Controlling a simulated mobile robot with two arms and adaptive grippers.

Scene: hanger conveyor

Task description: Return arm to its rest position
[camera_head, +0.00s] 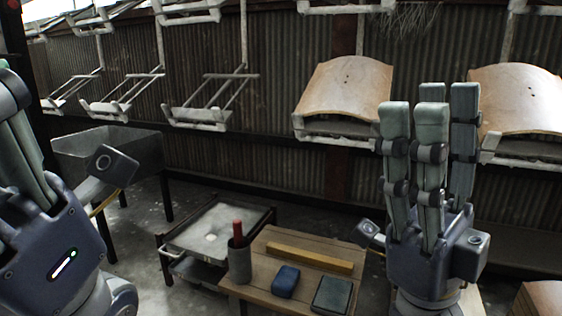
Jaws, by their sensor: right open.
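My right gripper (428,155) stands upright at the right, its long grey fingers straight and pointing up and its thumb out to the left. It is open and empty, in front of the hanger conveyor. My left gripper (45,190) is at the left edge, with a dark blue palm and a thumb reaching right. Its fingers are partly cut off by the frame, so its opening cannot be told. A curved wooden panel (345,85) rests on a white hanger left of my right fingers. Another curved wooden panel (518,98) sits on a hanger to their right.
Empty white hangers (212,103) hang at the left and middle. A wooden table (262,262) below holds a cup (239,265) with a red-handled tool, a yellow bar (310,257), a blue block (285,282) and a dark green block (333,295). A tray cart (180,243) stands beside it.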

